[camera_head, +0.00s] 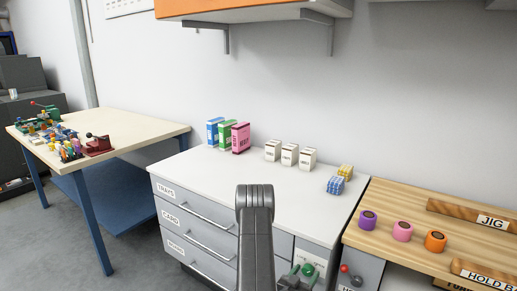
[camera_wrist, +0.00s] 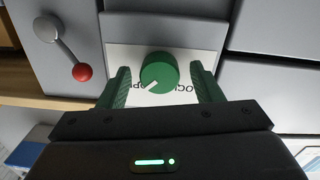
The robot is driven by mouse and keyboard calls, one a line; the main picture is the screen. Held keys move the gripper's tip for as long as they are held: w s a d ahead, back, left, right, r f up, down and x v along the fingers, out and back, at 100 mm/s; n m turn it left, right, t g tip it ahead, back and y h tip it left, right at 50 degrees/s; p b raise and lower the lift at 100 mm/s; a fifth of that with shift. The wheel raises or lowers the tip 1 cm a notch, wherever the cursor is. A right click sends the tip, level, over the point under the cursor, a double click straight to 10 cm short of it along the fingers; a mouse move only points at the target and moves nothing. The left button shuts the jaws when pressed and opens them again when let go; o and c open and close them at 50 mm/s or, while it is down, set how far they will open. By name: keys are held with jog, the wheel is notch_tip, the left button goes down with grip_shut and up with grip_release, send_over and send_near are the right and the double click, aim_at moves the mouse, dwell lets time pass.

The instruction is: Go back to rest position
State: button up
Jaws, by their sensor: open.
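My gripper (camera_wrist: 160,80) is open in the wrist view, with its two green fingers on either side of a round green knob (camera_wrist: 160,66). A gap shows between the knob and each finger. The knob has a white pointer line toward the lower left of the picture. It sits on a white label plate (camera_wrist: 120,55) whose lettering is partly hidden. In the head view my arm (camera_head: 256,235) reaches down in front of the grey drawer cabinet (camera_head: 195,215), and my gripper (camera_head: 292,280) shows low by its right front.
A lever with a red ball (camera_wrist: 82,72) is close left of the gripper. The white countertop (camera_head: 215,172) holds boxes and small blocks. A wooden bench (camera_head: 385,258) with coloured cylinders stands right; a cluttered table (camera_head: 130,123) stands left. Open floor (camera_head: 55,240) shows at left.

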jog(key=shift+r+n+p, duration=0.2)
jog(key=shift+n+p, duration=0.9)
jog(key=shift+p, duration=0.5)
jog(key=shift+f+n+p, duration=0.15)
jog(key=shift+n+p, duration=0.45)
jog(key=shift+p, duration=0.15)
jog(key=shift+f, duration=0.1)
